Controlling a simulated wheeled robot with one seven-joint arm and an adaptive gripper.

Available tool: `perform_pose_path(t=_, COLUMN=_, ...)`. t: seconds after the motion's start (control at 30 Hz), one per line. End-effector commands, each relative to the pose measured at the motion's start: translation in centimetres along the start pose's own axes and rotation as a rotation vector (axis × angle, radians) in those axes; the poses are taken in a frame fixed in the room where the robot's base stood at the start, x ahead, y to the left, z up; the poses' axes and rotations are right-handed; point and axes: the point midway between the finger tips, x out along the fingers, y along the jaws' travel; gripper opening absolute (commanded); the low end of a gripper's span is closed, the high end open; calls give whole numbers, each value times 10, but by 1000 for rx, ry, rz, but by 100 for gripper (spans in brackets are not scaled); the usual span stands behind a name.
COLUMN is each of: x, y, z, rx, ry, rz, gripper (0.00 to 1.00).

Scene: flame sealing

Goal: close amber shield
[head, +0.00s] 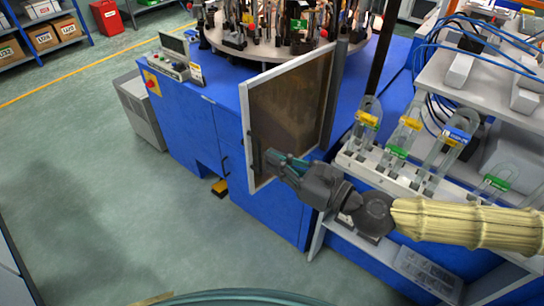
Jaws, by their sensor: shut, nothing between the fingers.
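The amber shield (290,107) is a brownish see-through panel in a pale metal frame. It stands swung out from the front of the blue machine (195,125), open at an angle. A dark upright handle (256,156) sits near the lower left edge of its frame. My gripper (275,157) is shut and empty, with its teal-tipped fingers in front of the panel's lower part, just right of the handle. I cannot tell whether the fingers touch the panel or handle. My arm comes in from the right.
A round turntable (222,38) with several fixtures tops the machine. A rack of glass tubes with coloured clips (352,158) stands right of the panel, close to my arm. A control box (170,67) is at the left. The green floor (100,200) at left is clear.

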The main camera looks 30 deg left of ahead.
Motion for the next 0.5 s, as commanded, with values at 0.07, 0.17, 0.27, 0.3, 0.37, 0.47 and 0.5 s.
perform_pose_path(t=0.07, x=5, y=0, z=1, rx=0, ry=0, rz=1, gripper=0)
perform_pose_path(t=0.17, x=10, y=1, z=1, rx=1, ry=0, rz=1, gripper=0)
perform_pose_path(t=0.27, x=12, y=0, z=0, rx=1, ry=0, rz=0, gripper=0)
perform_pose_path(t=0.3, x=12, y=0, z=0, rx=1, ry=0, rz=0, gripper=0)
perform_pose_path(t=0.37, x=13, y=0, z=0, rx=1, ry=0, rz=0, gripper=0)
perform_pose_path(t=0.47, x=13, y=0, z=0, rx=1, ry=0, rz=0, gripper=0)
perform_pose_path(t=0.5, x=13, y=0, z=0, rx=1, ry=0, rz=0, gripper=0)
